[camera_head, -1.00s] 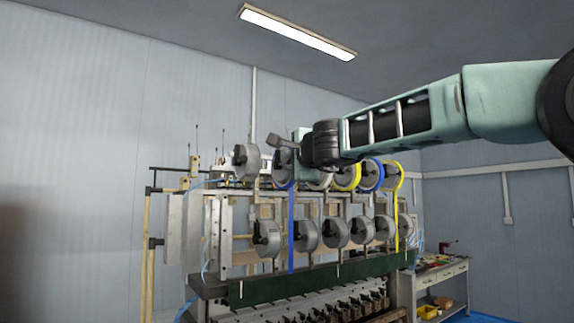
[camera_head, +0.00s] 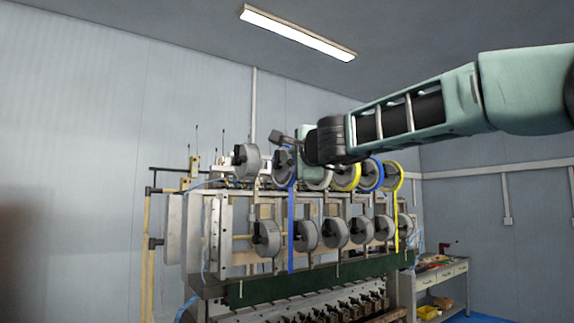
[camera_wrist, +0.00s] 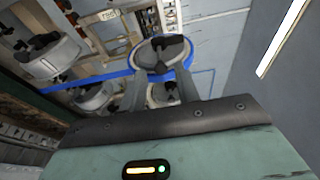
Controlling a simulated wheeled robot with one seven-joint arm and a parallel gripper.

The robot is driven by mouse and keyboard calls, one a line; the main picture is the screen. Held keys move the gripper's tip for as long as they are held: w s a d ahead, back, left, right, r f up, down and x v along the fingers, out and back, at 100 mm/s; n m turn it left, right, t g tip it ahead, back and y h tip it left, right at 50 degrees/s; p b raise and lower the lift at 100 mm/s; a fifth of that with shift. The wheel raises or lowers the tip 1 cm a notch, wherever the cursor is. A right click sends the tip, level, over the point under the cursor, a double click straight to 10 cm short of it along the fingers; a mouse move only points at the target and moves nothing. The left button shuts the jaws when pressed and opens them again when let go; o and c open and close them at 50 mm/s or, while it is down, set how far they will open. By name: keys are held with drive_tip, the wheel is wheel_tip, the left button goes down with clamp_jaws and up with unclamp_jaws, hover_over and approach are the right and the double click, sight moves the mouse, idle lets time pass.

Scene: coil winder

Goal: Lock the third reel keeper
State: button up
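The winder's upper row of reels shows in the head view. The third reel (camera_head: 318,180), counted from the left, is partly hidden behind my gripper, and its keeper cannot be made out there. My gripper (camera_head: 284,141) is near the tops of the second and third reels. In the wrist view its two grey fingers (camera_wrist: 162,78) are spread apart, with nothing visibly clamped. A grey reel with a black keeper and blue band (camera_wrist: 163,52) shows just beyond the fingertips. Another reel (camera_wrist: 162,96) shows between the fingers, partly hidden. Contact cannot be told.
The blue-banded second reel (camera_head: 284,168) and yellow-banded fourth reel (camera_head: 346,177) flank the third closely. A lower row of grey reels (camera_head: 306,235) sits beneath, above a dark green beam (camera_head: 300,282). A workbench (camera_head: 442,275) stands at right.

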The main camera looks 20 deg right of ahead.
drive_tip(key=s, duration=0.5)
drive_tip(key=shift+s+d, duration=0.1)
idle(0.7)
drive_tip(key=s+a+f+n+g+y+b, duration=0.25)
drive_tip(key=s+a+f+n, duration=0.3)
drive_tip(key=f, duration=0.55)
drive_tip(key=s+a+f+n+g+y+b, duration=0.1)
drive_tip(key=s+a+f+n+g, duration=0.4)
drive_tip(key=f, duration=0.6)
drive_tip(key=s+a+f+n+g+y+b, duration=0.2)
drive_tip(key=s+a+f+n, duration=0.3)
drive_tip(key=f, duration=0.6)
drive_tip(key=s+d+f+n+g+h+b, duration=0.1)
drive_tip(key=s+d+f+n+g+h, duration=0.1)
drive_tip(key=s+f, duration=0.5)
drive_tip(key=s+d+f+n+g+h+b, duration=0.1)
drive_tip(key=s+d+f+n+g+h, duration=0.1)
drive_tip(key=s+f, duration=0.5)
drive_tip(key=s+d+f+n+g+h+b, duration=0.2)
drive_tip(key=s+d+f+n+g, duration=0.2)
drive_tip(key=s+f, duration=0.4)
drive_tip(key=shift+d+f+n, duration=0.25)
drive_tip(key=shift+f+n, duration=0.5)
drive_tip(key=shift+f, duration=0.2)
